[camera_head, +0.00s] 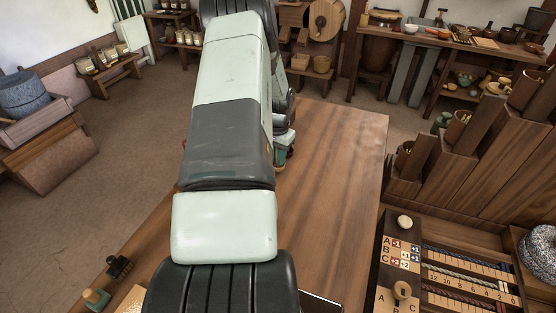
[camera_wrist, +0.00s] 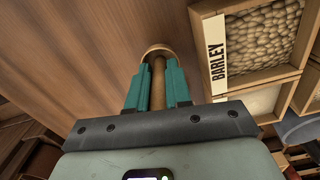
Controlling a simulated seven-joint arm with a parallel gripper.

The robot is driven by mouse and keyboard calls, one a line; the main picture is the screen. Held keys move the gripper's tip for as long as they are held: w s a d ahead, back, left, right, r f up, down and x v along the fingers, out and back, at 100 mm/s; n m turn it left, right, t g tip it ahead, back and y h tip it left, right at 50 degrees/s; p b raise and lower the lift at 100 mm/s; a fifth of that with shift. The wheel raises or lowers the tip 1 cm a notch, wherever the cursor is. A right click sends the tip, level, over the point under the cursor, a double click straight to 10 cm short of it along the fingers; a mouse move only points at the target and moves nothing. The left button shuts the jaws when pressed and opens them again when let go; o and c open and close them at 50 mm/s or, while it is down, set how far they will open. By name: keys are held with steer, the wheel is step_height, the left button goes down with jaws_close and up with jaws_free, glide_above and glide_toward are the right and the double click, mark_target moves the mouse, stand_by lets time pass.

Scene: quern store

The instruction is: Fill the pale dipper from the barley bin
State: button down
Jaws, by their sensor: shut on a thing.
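My gripper (camera_wrist: 157,82) has its two teal fingers closed on the upright tan handle of the dipper (camera_wrist: 158,68). A pale rounded rim shows at the handle's far end; the inside of the dipper's cup is hidden. The barley bin (camera_wrist: 216,64), a wooden-walled compartment with a BARLEY label, is at upper right in the wrist view, full of pale grain. The dipper is left of the bin, over or on the brown wooden table; I cannot tell if it touches. In the head view my arm hides the dipper and bin.
Another compartment with pale contents (camera_wrist: 258,102) adjoins the barley bin. In the head view the wooden table (camera_head: 335,150) is bare right of my arm. A stepped wooden stand (camera_head: 465,165) and a lettered, numbered board (camera_head: 405,268) are at right. Small stamp-like objects (camera_head: 118,266) are at lower left.

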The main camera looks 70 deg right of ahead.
steer(key=r, duration=0.7)
steer(key=shift+w+r, duration=0.2)
steer(key=shift+r, duration=0.2)
steer(key=w+m, duration=0.6)
steer(key=w, duration=0.4)
steer(key=shift+w+a+f, duration=0.1)
steer(key=shift+f, duration=1.8)
steer(key=shift+w+f, duration=0.1)
steer(key=shift+f, duration=1.75)
step_height(320, 180, up, 8)
